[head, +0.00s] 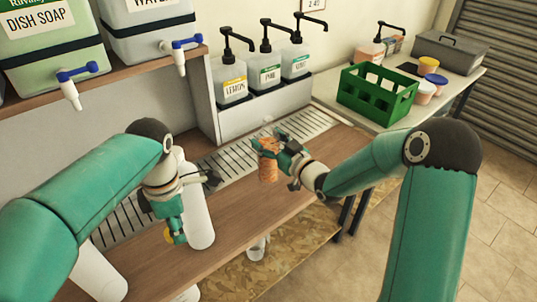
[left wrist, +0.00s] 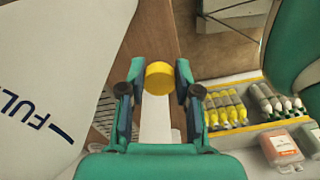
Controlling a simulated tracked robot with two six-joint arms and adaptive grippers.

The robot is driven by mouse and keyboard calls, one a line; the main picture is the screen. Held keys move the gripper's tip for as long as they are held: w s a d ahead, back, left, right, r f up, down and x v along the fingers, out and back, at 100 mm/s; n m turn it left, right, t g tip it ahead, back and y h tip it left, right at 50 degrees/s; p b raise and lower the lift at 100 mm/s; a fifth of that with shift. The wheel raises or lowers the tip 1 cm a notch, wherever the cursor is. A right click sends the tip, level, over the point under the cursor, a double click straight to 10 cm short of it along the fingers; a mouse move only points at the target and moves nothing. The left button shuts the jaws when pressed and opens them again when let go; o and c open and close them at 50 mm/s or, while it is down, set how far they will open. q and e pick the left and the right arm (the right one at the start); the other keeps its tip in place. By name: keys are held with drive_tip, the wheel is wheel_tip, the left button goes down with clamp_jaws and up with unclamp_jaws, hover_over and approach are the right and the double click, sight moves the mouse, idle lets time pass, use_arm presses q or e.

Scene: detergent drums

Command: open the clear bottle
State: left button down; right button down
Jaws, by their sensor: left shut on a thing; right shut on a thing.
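My left gripper (head: 172,228) points down at the left of the bench and is shut on a round yellow cap (head: 168,236). In the left wrist view the cap (left wrist: 158,78) sits between the two fingertips. My right gripper (head: 268,145) is shut on a small orange-brown bottle (head: 267,168), which looks see-through and stands roughly upright over the bench. I take it as the clear bottle. The cap and this bottle are well apart. The bottle's top is partly hidden by the gripper's fingers.
White cylinders (head: 198,215) stand near my left gripper. Pump bottles (head: 232,82) stand behind a metal drain grate (head: 228,160). Drums with blue taps (head: 45,40) are on the shelf. A green crate (head: 375,97) is on the side table. The wooden bench (head: 235,205) has free room in the middle.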

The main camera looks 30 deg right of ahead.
drive_tip(key=shift+f, duration=2.35)
drive_tip(key=shift+f, duration=0.1)
drive_tip(key=shift+c, duration=0.9)
unclamp_jaws()
